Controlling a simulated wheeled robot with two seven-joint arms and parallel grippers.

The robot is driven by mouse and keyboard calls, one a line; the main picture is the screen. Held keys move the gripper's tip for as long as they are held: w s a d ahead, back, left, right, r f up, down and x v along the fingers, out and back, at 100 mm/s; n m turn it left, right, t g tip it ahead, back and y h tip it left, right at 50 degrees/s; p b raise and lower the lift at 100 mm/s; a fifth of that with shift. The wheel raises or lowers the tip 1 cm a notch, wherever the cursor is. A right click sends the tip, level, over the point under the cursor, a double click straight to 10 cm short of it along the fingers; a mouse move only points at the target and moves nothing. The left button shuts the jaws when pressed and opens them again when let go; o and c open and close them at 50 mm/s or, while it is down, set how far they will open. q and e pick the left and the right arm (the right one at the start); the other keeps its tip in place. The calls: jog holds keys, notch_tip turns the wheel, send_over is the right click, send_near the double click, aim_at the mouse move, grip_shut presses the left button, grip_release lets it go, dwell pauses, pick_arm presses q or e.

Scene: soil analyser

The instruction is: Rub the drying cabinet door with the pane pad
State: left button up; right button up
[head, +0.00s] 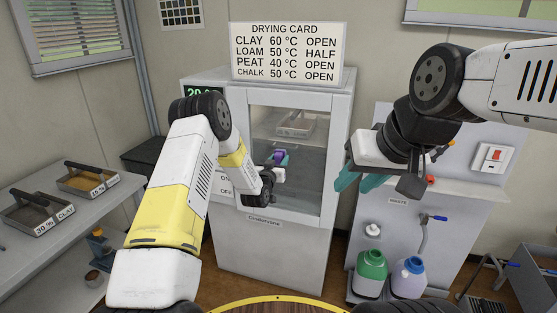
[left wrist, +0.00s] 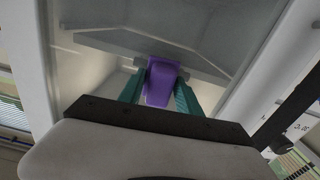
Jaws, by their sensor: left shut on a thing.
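The drying cabinet (head: 275,250) stands in the middle of the head view, with its glazed door (head: 310,165) facing me. Through the pane a tray (head: 296,123) shows on an inner shelf. My left gripper (head: 279,160) is in front of the pane and shut on the purple pane pad (head: 281,155). In the left wrist view the pad (left wrist: 162,82) sits between the two teal fingers, close to the glass; I cannot tell whether it touches. My right gripper (head: 358,180) is to the right of the cabinet, with teal fingers pointing left and down and their gap unclear.
A drying card (head: 289,52) stands on top of the cabinet. Labelled soil trays (head: 88,180) rest on the left bench. A round wooden top (head: 275,308) is at the bottom edge.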

aim_at(301, 158)
pick_arm(q)
jog(key=shift+s+d+r, duration=0.1)
jog(key=shift+s+d, duration=0.3)
jog(key=shift+d, duration=0.9)
jog(key=shift+s+d+f, duration=0.1)
jog(key=shift+s+d, duration=0.35)
jog(key=shift+d, duration=0.8)
jog(key=shift+s+d+r, duration=0.1)
jog(key=shift+s+d, duration=0.3)
jog(key=shift+d, duration=0.9)
jog(key=v, duration=0.6)
jog(key=shift+s, duration=0.15)
jog(key=shift+v, duration=1.4)
